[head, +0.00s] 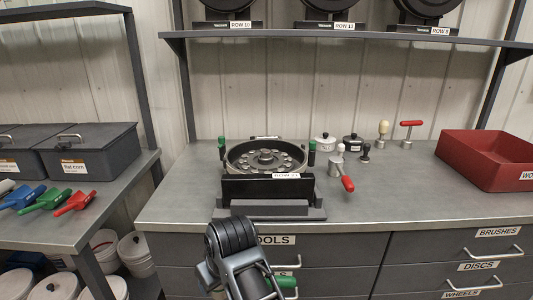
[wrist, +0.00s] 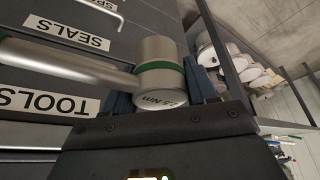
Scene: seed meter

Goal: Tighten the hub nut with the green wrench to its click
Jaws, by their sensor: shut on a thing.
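In the wrist view, my gripper (wrist: 163,88) is shut on the green wrench (wrist: 159,72), a silver cylinder with a green band, a "Nm" marking on its end, and a silver bar running left. In the head view, a green end (head: 285,282) of it shows beside my arm, low in front of the drawers; the gripper itself is hidden there. The seed meter (head: 265,157), a round dark housing with a disc, stands on the bench. Its hub (head: 265,155) is at the disc's middle; the nut is too small to make out clearly. The wrench is well away from the hub.
Green-handled posts (head: 222,144) flank the meter. A red-handled crank (head: 347,182), a red T-handled tool (head: 411,130), and small pots (head: 325,142) stand to its right. A red bin (head: 487,160) is at far right. Scoops (head: 73,203) lie on the left bench.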

